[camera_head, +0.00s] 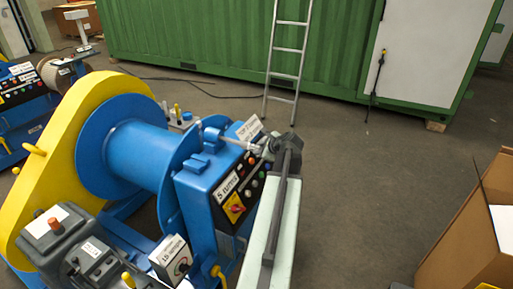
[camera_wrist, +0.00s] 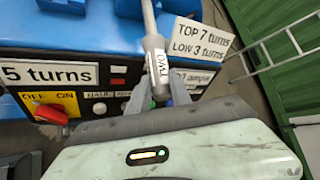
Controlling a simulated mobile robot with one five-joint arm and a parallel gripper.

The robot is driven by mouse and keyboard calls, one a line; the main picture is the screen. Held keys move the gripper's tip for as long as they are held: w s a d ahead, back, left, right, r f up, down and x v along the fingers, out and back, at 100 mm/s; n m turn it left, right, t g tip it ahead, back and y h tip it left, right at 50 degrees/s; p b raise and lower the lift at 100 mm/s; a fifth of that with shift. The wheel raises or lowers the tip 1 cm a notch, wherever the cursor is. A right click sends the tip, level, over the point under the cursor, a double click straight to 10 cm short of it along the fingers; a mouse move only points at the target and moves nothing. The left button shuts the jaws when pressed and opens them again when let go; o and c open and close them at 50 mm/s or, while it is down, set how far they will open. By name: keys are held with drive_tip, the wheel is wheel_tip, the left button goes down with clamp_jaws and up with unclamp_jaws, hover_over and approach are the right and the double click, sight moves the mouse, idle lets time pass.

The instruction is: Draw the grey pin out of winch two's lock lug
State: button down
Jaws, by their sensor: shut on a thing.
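A grey pin (camera_head: 232,141) runs from the winch drum's far-right flange toward my gripper (camera_head: 266,146), above the blue control box. In the wrist view the pin (camera_wrist: 150,40) rises from between the fingers of my gripper (camera_wrist: 155,92) to the top edge. It has a white tag with dark lettering, which seems to read TWO. My gripper is shut on the pin's near end. The lock lug is not clear; I cannot tell whether the pin's far tip is inside it. The blue winch drum (camera_head: 145,150) stands behind a yellow guard (camera_head: 45,190).
The blue control box (camera_head: 208,205) carries a "5 turns" card (camera_wrist: 45,74), a red switch (camera_wrist: 50,113) and buttons. A card reading TOP 7 turns, LOW 3 turns (camera_wrist: 203,38) stands close beside the pin. A ladder (camera_head: 286,65) leans on a green container (camera_head: 190,35). A cardboard box (camera_head: 465,235) stands right; floor between is clear.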

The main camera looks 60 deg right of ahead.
drive_tip(key=s, duration=0.7)
idle(0.7)
